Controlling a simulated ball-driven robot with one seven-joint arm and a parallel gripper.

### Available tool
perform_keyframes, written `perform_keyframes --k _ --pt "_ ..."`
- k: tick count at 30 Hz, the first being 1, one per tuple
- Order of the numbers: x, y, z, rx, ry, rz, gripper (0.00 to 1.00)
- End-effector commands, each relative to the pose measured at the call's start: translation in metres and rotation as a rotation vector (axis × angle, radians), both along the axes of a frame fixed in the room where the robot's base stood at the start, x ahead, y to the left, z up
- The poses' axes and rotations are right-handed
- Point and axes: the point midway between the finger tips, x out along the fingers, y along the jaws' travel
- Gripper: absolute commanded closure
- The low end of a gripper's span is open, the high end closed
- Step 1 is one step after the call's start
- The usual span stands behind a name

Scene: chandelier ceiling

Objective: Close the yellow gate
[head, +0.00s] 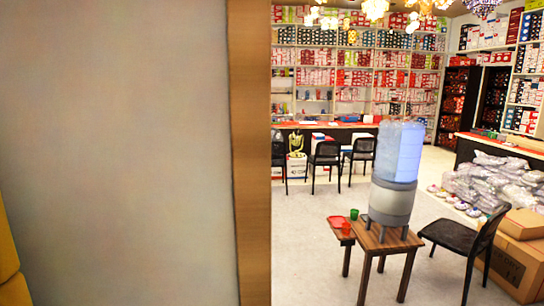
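No yellow gate can be made out for sure in the head view. A rounded yellow-orange thing (10,262) is cut off at the lower left edge, and I cannot tell what it is. A large plain grey-white panel (115,150) fills the left half, very close to me. A brown wooden strip (250,150) runs upright along its right edge. I cannot tell whether this is a wall end or a door. My gripper is not in view.
Right of the strip, a bare pale floor (305,235) leads into a shop. A wooden table (374,238) holds a water dispenser (394,180). A black chair (462,240) and cardboard boxes (515,262) stand right. Full shelves (350,57) line the back.

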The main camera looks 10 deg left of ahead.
Motion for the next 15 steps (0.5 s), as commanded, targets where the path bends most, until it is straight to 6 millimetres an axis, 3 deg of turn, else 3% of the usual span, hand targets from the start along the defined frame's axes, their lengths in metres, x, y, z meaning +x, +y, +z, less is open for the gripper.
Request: perform_keyframes --k 15 --pt "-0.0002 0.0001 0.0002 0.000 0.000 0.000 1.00"
